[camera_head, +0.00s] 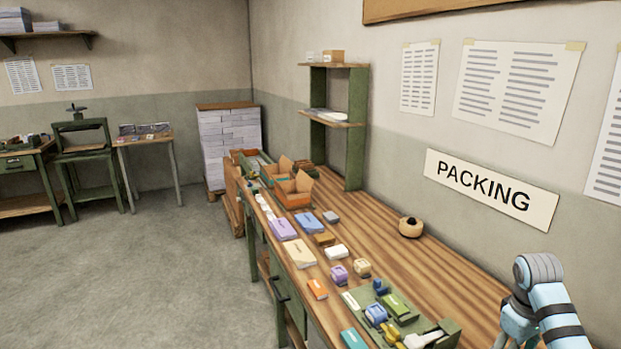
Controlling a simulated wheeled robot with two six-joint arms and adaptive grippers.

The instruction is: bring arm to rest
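A light blue and grey link of my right arm shows at the lower right, over the near right part of the packing bench (455,270). Its gripper is outside the picture or hidden. My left arm and its gripper are not in view. I cannot see whether either gripper holds anything.
A green tray (447,331) with several small tools stands at the bench's near end. Booklets, small boxes, an open orange carton (293,201) and a round tan object (411,227) lie farther along. A green shelf (354,150) stands at the wall. The floor at left is clear.

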